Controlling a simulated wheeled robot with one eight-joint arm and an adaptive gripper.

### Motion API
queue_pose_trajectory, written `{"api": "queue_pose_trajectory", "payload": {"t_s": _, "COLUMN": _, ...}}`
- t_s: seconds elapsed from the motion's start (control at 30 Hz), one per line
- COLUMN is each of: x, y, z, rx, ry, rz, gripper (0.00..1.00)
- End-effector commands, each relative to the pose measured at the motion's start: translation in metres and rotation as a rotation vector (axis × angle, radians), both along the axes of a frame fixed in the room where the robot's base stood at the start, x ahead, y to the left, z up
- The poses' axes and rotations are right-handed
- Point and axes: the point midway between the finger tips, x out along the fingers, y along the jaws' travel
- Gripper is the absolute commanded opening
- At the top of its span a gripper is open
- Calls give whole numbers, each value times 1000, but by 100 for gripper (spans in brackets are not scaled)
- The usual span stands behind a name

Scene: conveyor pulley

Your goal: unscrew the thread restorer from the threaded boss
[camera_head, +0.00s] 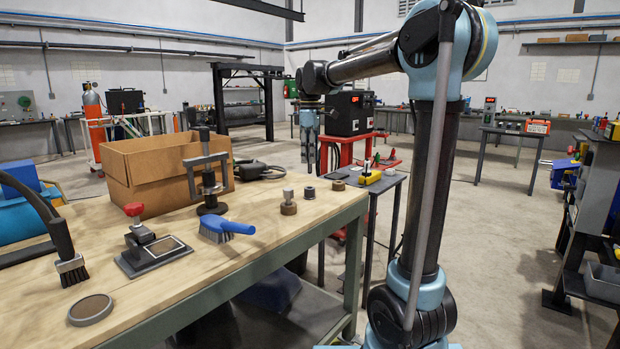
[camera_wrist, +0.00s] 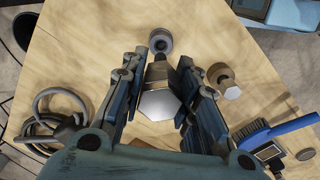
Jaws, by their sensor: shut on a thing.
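My gripper (camera_head: 310,165) points down over the far right of the workbench. In the wrist view its fingers (camera_wrist: 160,103) stand either side of a part with a silver hexagonal head, which I take for the thread restorer (camera_wrist: 158,105); a brown body shows behind the head. They are shut on it. I cannot tell whether this is the threaded boss. Whatever lies under the held part is hidden.
A brown piece with a silver top (camera_head: 288,201) stands beside the grey boss. A blue brush (camera_head: 226,228), a clamp (camera_head: 211,185), a cardboard box (camera_head: 150,175) and a coiled cable (camera_wrist: 48,122) are nearby.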

Motion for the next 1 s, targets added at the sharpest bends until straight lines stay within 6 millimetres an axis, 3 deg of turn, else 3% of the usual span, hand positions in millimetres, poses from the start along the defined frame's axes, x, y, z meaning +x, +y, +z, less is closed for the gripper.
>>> {"api": "queue_pose_trajectory", "payload": {"t_s": 1.0, "x": 0, "y": 0, "z": 41, "rx": 0, "ry": 0, "rz": 0, "gripper": 0}}
